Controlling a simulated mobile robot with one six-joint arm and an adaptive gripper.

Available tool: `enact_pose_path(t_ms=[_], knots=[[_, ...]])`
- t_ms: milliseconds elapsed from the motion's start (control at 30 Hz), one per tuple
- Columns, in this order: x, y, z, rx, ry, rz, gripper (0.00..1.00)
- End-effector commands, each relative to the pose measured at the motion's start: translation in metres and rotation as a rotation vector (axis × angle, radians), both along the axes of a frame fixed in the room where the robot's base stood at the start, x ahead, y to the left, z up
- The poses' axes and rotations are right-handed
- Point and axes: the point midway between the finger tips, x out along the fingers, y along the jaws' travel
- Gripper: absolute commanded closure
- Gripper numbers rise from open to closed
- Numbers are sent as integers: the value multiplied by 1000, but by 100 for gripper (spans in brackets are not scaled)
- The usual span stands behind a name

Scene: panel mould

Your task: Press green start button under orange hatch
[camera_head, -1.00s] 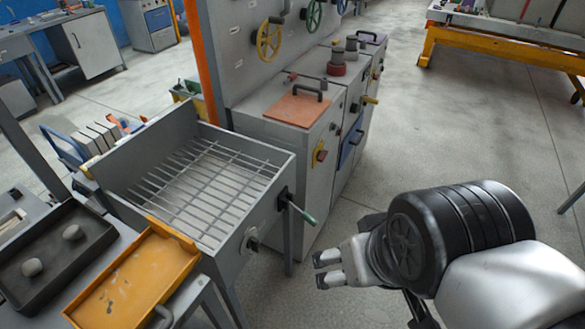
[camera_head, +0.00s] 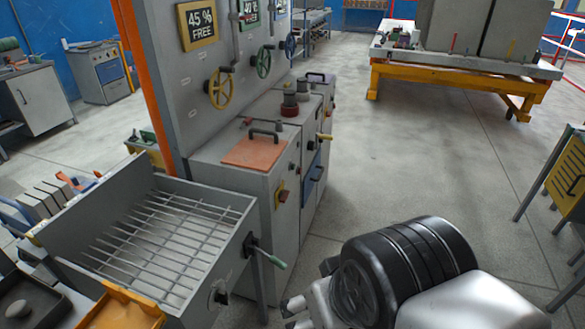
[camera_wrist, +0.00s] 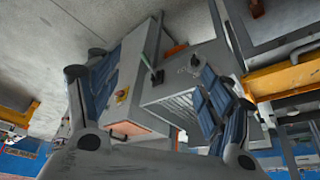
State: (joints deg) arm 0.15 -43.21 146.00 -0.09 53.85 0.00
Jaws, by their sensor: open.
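The orange hatch (camera_head: 255,150) lies flat and closed on top of a grey cabinet (camera_head: 237,184), with a dark handle on it. No green button shows; whatever is under the hatch is hidden. In the wrist view the hatch (camera_wrist: 135,132) appears at the lower left, partly behind my gripper. A red knob on a yellow plate (camera_head: 281,194) is on the cabinet's front. My gripper (camera_head: 292,312) is low in the head view, right of the wire-grid box and apart from the cabinet. In the wrist view its two fingers (camera_wrist: 160,88) are spread apart with nothing held.
A grey box with a wire grid (camera_head: 165,240) stands left, its green-tipped lever (camera_head: 273,261) sticking out. Yellow and green handwheels (camera_head: 220,89) are on the panel behind. An orange-framed table (camera_head: 450,75) stands far right. Open floor (camera_head: 400,165) lies between.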

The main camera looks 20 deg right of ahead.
Motion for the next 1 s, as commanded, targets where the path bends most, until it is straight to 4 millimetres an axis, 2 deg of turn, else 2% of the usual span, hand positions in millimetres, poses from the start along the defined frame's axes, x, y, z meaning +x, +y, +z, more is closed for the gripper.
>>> enact_pose_path(t_ms=[167, 1000], knots=[[0, 0, 0, 0, 0, 0, 27], [0, 0, 0, 0, 0, 0, 82]])
